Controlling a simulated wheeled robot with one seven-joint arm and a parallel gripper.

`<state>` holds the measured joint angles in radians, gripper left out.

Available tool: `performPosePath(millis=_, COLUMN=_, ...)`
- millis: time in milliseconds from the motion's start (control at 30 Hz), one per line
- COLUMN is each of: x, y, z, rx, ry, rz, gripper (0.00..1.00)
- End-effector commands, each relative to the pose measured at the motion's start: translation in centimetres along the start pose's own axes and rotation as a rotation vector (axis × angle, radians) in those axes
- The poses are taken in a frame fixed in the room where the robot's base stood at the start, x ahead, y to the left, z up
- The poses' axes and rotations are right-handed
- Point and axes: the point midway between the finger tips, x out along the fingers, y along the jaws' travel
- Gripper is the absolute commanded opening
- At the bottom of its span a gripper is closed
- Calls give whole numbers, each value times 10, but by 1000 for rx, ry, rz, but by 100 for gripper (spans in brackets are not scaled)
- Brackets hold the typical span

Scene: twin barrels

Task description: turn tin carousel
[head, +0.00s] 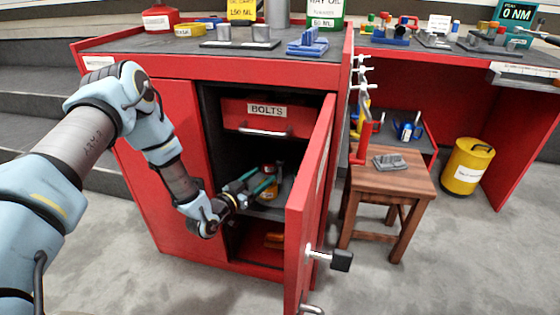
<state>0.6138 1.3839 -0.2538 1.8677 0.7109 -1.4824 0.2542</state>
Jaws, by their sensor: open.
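My gripper (258,183) reaches from the left into the open red cabinet (165,130). Its green-tipped fingers are open at a small round thing with red and yellowish parts, likely the tin carousel (267,172), on the dark inner shelf (285,205). The fingers hide part of it, and I cannot tell whether they touch it.
The red cabinet door (312,190) stands open to the right of my gripper, with a dark knob (341,260) sticking out. A drawer marked BOLTS (268,118) is above the shelf. A wooden stool (388,180) and yellow bin (467,167) stand further right.

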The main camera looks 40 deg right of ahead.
Motion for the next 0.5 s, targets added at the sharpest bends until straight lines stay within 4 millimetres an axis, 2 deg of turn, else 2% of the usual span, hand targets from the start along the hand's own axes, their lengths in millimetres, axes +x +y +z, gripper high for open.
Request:
performPosePath(millis=300, x=56, y=1, z=1, rx=2, ry=3, rz=0, gripper=69)
performPosePath(millis=500, x=87, y=0, z=0, rx=3, ry=2, rz=0, gripper=69)
